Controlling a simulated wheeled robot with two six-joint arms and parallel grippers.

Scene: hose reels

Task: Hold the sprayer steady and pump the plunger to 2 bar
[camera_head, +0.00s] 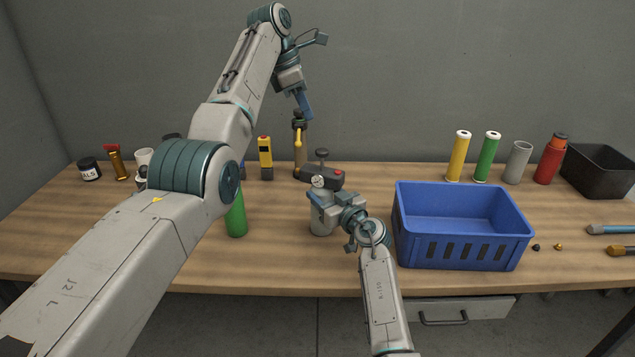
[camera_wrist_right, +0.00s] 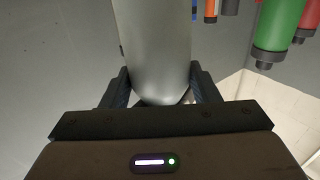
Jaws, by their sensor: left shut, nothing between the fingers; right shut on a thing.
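The sprayer (camera_head: 320,225) stands on the wooden table, a silver-grey tank with a dark head (camera_head: 334,177), a round gauge (camera_head: 319,181) and a red spot on the head. The gauge is too small to read. The plunger (camera_head: 322,155) has a dark round knob standing above the head. My right gripper (camera_head: 322,199) is shut on the tank from the front. In the right wrist view the tank (camera_wrist_right: 157,45) sits between my fingers (camera_wrist_right: 160,98). My left gripper (camera_head: 305,110) is shut and empty, raised above and left of the plunger knob, apart from it.
A blue crate (camera_head: 462,254) stands close right of my right gripper. A green cylinder (camera_head: 236,220) is left of the sprayer. A brass-coloured tool (camera_head: 299,155) and a yellow device (camera_head: 265,158) stand behind. Several cylinders and a black bin (camera_head: 600,178) are back right.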

